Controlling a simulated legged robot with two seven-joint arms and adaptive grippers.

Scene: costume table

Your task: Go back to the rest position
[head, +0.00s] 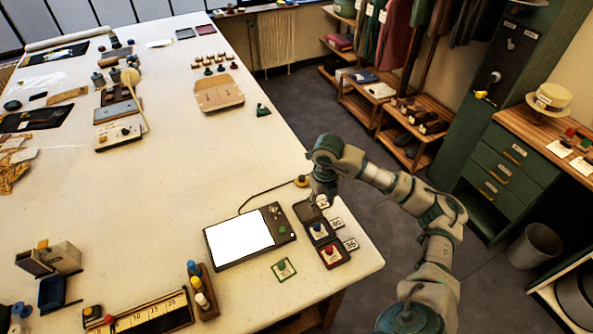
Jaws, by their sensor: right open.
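My right arm comes in from the lower right, and its gripper (321,199) points down at the table's right edge. It is open. The fingers are small in the picture, over the farthest of three small dark trays. The nearer trays, one with a blue piece (319,231) and one with a red piece (331,254), stand in a row towards me. Small number cards (350,244) lie beside them. Part of the farthest tray is hidden by the gripper. My left gripper is not in view.
A black tablet with a white screen (238,242) lies left of the trays, with a small green-edged card (284,270) in front. A rack of small bottles (202,290) stands near the front. The table's middle (180,180) is clear. Green drawers (511,168) stand right.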

